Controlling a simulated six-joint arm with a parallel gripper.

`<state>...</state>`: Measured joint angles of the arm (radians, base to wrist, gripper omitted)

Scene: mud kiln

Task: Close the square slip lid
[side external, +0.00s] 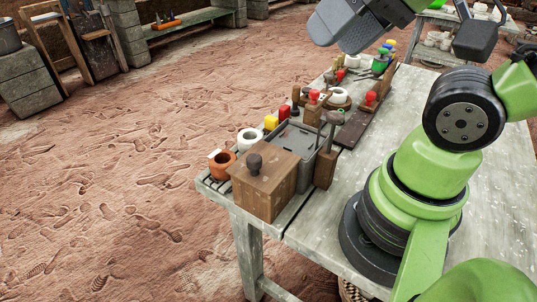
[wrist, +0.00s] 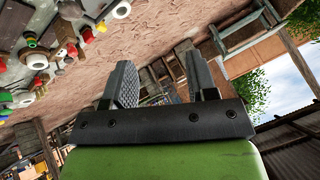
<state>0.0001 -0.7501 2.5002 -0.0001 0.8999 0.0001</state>
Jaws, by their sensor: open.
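A square brown wooden box (side external: 265,190) with a dark round knob (side external: 254,162) on top stands at the near left corner of the table in the side external view. A grey rectangular container (side external: 301,176) stands directly behind it, with a grey inner surface showing at its top. I cannot tell for certain which of these carries the square slip lid, or how far any lid is open. My gripper (wrist: 163,83) is open and empty in the wrist view, with its two fingers apart, and points away from the box toward the floor and shed.
An orange clay pot (side external: 222,165) and a white jar (side external: 249,140) stand left of the box. A wooden block (side external: 325,168) stands to its right. Red-knobbed tools, bowls and bottles crowd the table's far left edge. The grey table (side external: 345,200) has bare room toward my base.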

